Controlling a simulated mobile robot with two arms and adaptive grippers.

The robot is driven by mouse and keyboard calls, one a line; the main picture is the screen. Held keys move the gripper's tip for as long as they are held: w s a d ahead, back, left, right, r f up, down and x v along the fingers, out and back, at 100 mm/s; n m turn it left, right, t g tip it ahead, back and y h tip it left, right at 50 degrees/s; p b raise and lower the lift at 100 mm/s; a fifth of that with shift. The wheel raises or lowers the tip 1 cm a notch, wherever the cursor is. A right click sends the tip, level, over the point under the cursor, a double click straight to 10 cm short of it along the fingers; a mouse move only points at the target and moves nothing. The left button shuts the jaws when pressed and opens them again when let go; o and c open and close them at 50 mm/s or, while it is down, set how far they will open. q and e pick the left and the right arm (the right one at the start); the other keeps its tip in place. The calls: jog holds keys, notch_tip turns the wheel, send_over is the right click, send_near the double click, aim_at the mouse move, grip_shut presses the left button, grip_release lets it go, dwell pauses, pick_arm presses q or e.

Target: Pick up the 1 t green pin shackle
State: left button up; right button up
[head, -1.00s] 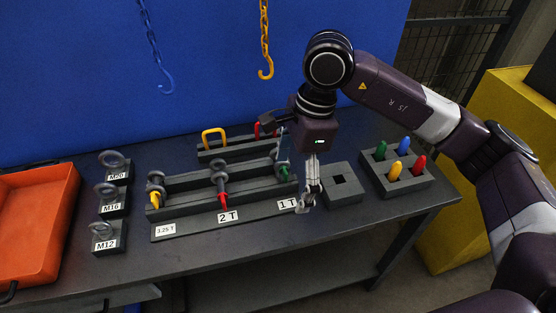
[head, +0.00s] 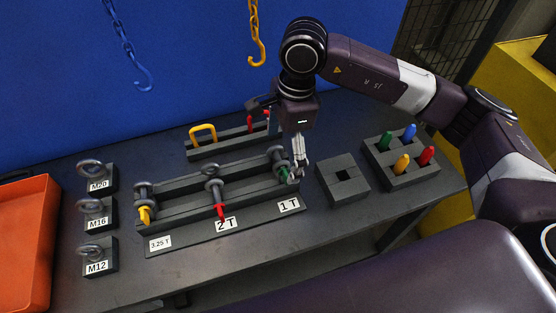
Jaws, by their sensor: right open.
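The 1 t green pin shackle (head: 283,173) sits at the right end of the grey shackle rack, behind the label "1 T" (head: 290,205). Its grey bow stands up and its green pin faces the front. My right gripper (head: 292,168) is open and pointing down, with a silver finger close beside the green pin on its right. The gripper partly hides the shackle, and I cannot tell whether it touches. A 2 t red pin shackle (head: 220,210) and a 3.25 t yellow pin shackle (head: 145,215) sit further left on the rack. My left gripper is not in view.
A grey block with a square hole (head: 342,190) and a holder with coloured pegs (head: 385,172) stand to the right. Eye bolts on blocks (head: 97,225) and an orange bin (head: 25,235) are left. A yellow hook (head: 257,55) and a blue chain (head: 125,45) hang behind.

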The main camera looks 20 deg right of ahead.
aim_at(281, 159)
notch_tip(281, 159, down, 2)
jog(key=shift+a+f+p, duration=0.1)
jog(key=shift+f+p, duration=0.15)
jog(key=shift+p, duration=0.1)
jog(key=shift+w+f, duration=0.1)
jog(key=shift+f, duration=0.3)
jog(key=shift+c, duration=0.3)
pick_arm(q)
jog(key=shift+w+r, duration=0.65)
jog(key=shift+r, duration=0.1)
pick_arm(e)
jog(key=c, duration=1.5)
